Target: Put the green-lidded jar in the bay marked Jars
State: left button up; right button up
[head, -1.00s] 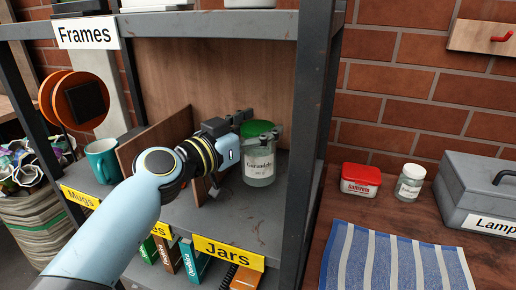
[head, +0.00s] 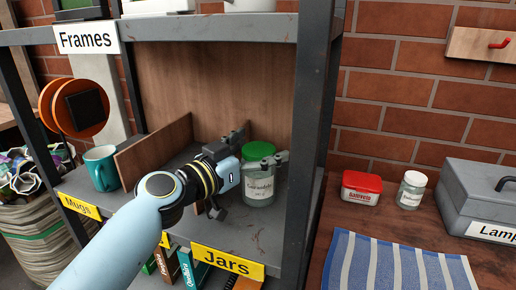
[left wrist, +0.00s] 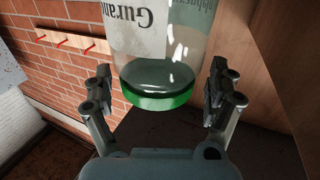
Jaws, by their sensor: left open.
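The green-lidded jar (head: 258,185), clear glass with a pale label, stands upright on the shelf in the bay above the yellow Jars sign (head: 228,262). My left gripper (head: 254,149) is open, with one finger on each side of the jar near its lid. In the left wrist view the jar (left wrist: 155,50) appears upside down between the spread fingers, with visible gaps on both sides. My right gripper is not in view.
A wooden divider (head: 150,150) bounds the bay on the left and a dark shelf post (head: 306,150) on the right. A teal mug (head: 102,167) is in the Mugs bay. A red-lidded tub (head: 361,188) and a white-lidded jar (head: 411,190) stand on the bench.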

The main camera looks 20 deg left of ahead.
aim_at(246, 156)
pick_arm(q)
jog(key=b+v, duration=0.1)
jog(key=v, duration=0.5)
jog(key=shift+s+a+f, duration=0.1)
jog(key=shift+s, duration=0.2)
jog(key=shift+s+a+b, duration=0.15)
jog(key=shift+s+b, duration=0.15)
jog(key=shift+s, duration=0.1)
jog(key=shift+s, duration=0.1)
